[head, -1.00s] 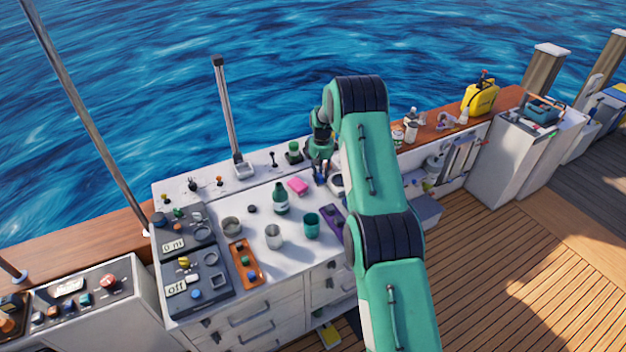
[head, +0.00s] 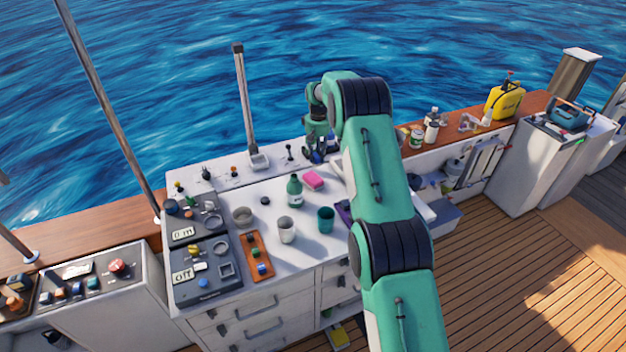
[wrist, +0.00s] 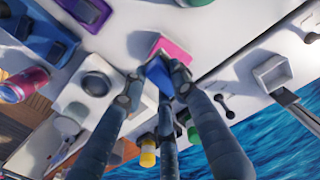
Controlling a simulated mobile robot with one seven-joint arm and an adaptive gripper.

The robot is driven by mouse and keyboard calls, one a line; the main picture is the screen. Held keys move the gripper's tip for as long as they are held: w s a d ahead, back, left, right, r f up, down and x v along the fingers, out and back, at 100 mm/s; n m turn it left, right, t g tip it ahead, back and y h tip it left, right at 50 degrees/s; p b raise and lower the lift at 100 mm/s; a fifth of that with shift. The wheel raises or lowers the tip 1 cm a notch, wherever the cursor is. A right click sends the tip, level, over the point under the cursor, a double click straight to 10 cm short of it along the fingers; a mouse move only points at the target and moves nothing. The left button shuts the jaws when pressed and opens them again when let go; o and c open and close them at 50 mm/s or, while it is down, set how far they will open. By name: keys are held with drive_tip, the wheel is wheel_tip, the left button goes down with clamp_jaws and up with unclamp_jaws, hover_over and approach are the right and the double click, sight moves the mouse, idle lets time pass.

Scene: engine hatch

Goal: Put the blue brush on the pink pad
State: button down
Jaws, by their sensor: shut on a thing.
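The pink pad (head: 313,180) lies on the white counter, right of the green bottle. My gripper (head: 316,155) is just beyond and above it in the head view, pointing down. In the wrist view, my gripper (wrist: 160,80) is shut on the blue brush (wrist: 158,74), between the dark fingertips. The pink pad (wrist: 172,49) shows right behind the brush there, partly covered by it and a finger. I cannot tell whether brush and pad touch. The fingers hide part of the brush.
A grey post (head: 244,100) rises behind. An orange tray (head: 252,243) and switch panels are farther left.

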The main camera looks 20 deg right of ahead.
hover_over(317, 181)
drive_tip(key=shift+f, duration=3.1)
drive_tip(key=shift+f, duration=1.9)
drive_tip(key=shift+f, duration=0.15)
drive_tip(key=c, duration=1.4)
unclamp_jaws()
drive_tip(key=shift+o, duration=0.2)
